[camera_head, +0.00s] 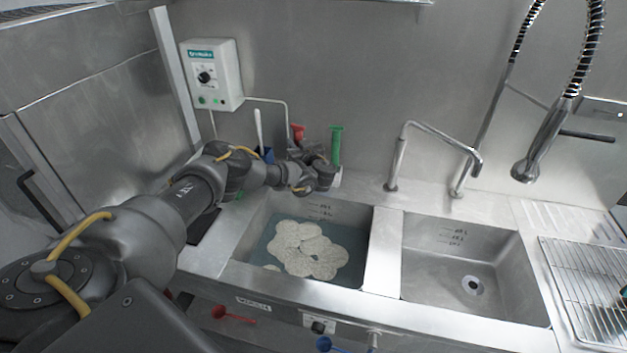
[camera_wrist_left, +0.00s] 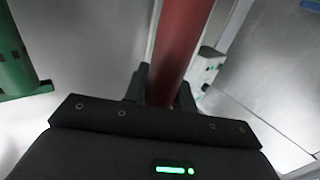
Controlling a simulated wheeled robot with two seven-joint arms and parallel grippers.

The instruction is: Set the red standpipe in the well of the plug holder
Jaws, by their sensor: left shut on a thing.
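The red standpipe (camera_head: 297,132) shows only its top above my left arm in the head view; its lower part is hidden behind the gripper and wrist. In the left wrist view the red standpipe (camera_wrist_left: 183,45) runs up from between the fingers. My left gripper (camera_wrist_left: 165,92) is shut on it, behind the left sink. A green standpipe (camera_head: 336,145) stands upright just to the right of the gripper, and it also shows in the left wrist view (camera_wrist_left: 14,70). The plug holder is mostly hidden by my arm, so I cannot see its well or whether the red standpipe touches it. My right gripper is not in view.
The left sink (camera_head: 347,215) holds water and pale floating discs. The right sink (camera_head: 450,270) is empty. A bent tap (camera_head: 398,160) stands right of the green standpipe. A white control box (camera_head: 212,75) is on the wall. A wire rack (camera_head: 585,275) lies at the right.

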